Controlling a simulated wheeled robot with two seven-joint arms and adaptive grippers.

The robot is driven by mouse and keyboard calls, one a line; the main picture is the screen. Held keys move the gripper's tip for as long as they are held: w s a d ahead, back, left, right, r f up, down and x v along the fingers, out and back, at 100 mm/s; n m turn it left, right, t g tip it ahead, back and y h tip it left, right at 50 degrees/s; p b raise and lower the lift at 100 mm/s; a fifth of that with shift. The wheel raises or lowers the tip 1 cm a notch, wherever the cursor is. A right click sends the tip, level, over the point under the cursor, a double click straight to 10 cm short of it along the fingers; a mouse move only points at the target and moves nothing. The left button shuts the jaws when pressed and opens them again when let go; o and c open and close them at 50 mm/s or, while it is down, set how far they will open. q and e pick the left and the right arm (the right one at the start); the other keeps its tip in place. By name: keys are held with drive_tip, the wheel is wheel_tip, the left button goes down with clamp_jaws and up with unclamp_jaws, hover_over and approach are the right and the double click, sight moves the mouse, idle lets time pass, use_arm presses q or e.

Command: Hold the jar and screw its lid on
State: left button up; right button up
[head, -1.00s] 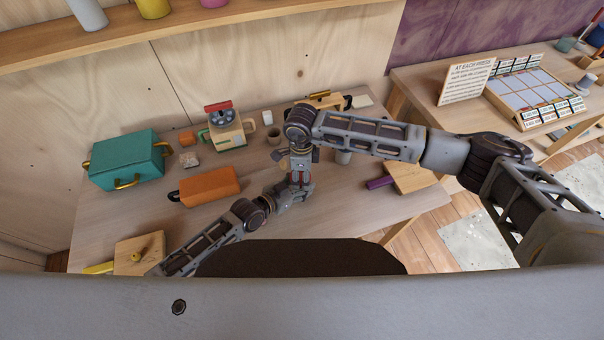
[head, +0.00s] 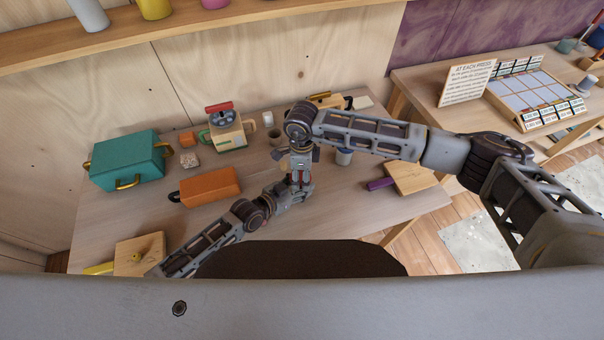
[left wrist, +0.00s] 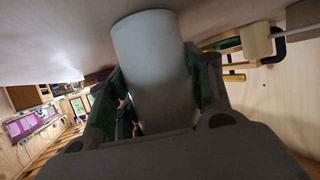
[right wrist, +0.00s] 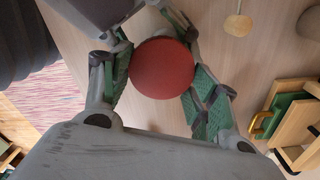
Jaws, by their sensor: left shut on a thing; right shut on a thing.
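The jar (left wrist: 155,65) is a plain grey-white cylinder in the left wrist view. My left gripper (head: 298,190) is shut around its side, low over the table. The round red lid (right wrist: 162,68) lies between the fingers of my right gripper (right wrist: 158,85) in the right wrist view, gripped at its rim. In the head view my right gripper (head: 300,172) points down directly above the left one. The jar is mostly hidden there by both grippers. The lid hides the jar's mouth from above, so I cannot tell how far it is seated.
An orange box (head: 210,187) and a teal case (head: 127,160) stand left on the table. A coffee-machine-like toy (head: 226,130) stands behind. The table's front middle is fairly clear.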

drive_tip(key=shift+w+f, duration=0.1)
drive_tip(key=shift+f, duration=0.35)
idle(0.9)
drive_tip(key=shift+d+f, duration=0.15)
drive_tip(key=shift+f, duration=0.4)
idle(0.7)
drive_tip(key=o, duration=0.9)
drive_tip(key=shift+a, duration=0.2)
drive_tip(key=shift+w+r, duration=0.1)
drive_tip(key=shift+r, duration=0.15)
drive_tip(key=shift+r, duration=2.05)
drive_tip(key=shift+c, duration=0.2)
